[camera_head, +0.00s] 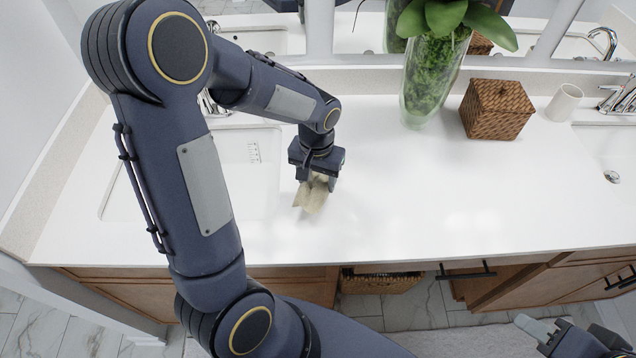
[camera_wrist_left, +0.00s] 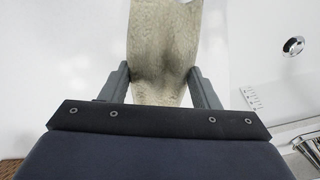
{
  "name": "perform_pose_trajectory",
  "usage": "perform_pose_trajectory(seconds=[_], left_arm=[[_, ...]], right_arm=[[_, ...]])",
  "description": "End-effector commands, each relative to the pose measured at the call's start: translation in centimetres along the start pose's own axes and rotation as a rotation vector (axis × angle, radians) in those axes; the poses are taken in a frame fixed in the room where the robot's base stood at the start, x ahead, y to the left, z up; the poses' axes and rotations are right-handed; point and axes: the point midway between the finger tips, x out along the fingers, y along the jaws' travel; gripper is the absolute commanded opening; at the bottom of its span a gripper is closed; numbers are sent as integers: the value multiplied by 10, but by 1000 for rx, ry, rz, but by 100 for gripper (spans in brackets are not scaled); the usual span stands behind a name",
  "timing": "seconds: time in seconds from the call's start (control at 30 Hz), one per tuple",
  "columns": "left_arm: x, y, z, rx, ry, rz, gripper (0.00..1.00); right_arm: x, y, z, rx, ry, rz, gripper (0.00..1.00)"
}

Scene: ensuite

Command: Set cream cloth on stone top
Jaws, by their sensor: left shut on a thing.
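The cream cloth (camera_head: 312,197) is bunched in my left gripper (camera_head: 318,178), over the white stone top (camera_head: 420,200) just right of the left sink. The left gripper points down and is shut on the cloth. In the left wrist view the cloth (camera_wrist_left: 163,50) hangs between the two grey fingers (camera_wrist_left: 163,88) and spreads away from them. I cannot tell whether its lower edge touches the stone. My right gripper (camera_head: 537,326) shows only in part at the bottom right, below the counter's front edge; its finger opening is unclear.
A left sink (camera_head: 130,190) lies under my left arm, and a right sink (camera_head: 610,150) is at the far right. A glass vase with a plant (camera_head: 432,80), a woven box (camera_head: 497,108) and a white cup (camera_head: 564,102) stand along the back. The stone's middle and front right are clear.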

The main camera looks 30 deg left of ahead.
Motion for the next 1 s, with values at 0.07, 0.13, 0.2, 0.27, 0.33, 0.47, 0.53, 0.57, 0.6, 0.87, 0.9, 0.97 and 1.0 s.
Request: perform_pose_trajectory(seconds=[0.07, 0.13, 0.2, 0.27, 0.33, 0.47, 0.53, 0.57, 0.6, 0.87, 0.9, 0.97, 1.0], left_arm=[[5, 0, -4, 0, -2, -1, 34], [15, 0, -7, 0, -4, -1, 34], [26, 0, -6, 0, -5, -1, 34], [33, 1, -6, 0, -4, 0, 34], [37, 1, -6, 1, -1, 0, 34], [38, 1, -6, 1, 1, 1, 34], [38, 1, -6, 1, 1, 0, 34], [38, 1, -6, 1, 1, 0, 34], [39, 1, -6, 1, 1, 0, 34], [41, 1, -6, 0, 1, 1, 73], [41, 1, -6, 0, 1, 1, 78], [41, 1, -6, 0, 1, 1, 78], [41, 1, -6, 0, 1, 1, 78]], right_arm=[[-1, 0, 0, 0, 0, 0, 36], [-1, -1, -1, 0, 0, 0, 36], [-1, -1, -1, 0, 0, 0, 36], [-2, -1, -1, 0, 0, 0, 36], [-2, -1, -1, 0, 0, 0, 36], [-2, -1, -1, 0, 0, 0, 36], [-2, -1, -1, 0, 0, 0, 36], [-1, -1, -1, 0, 0, 0, 36], [-1, 0, 0, 0, 0, 0, 36], [1, 1, 1, 0, 0, 0, 36], [1, 1, 1, 0, 0, 0, 36], [1, 1, 1, 0, 0, 0, 36], [1, 1, 1, 0, 0, 0, 36]])
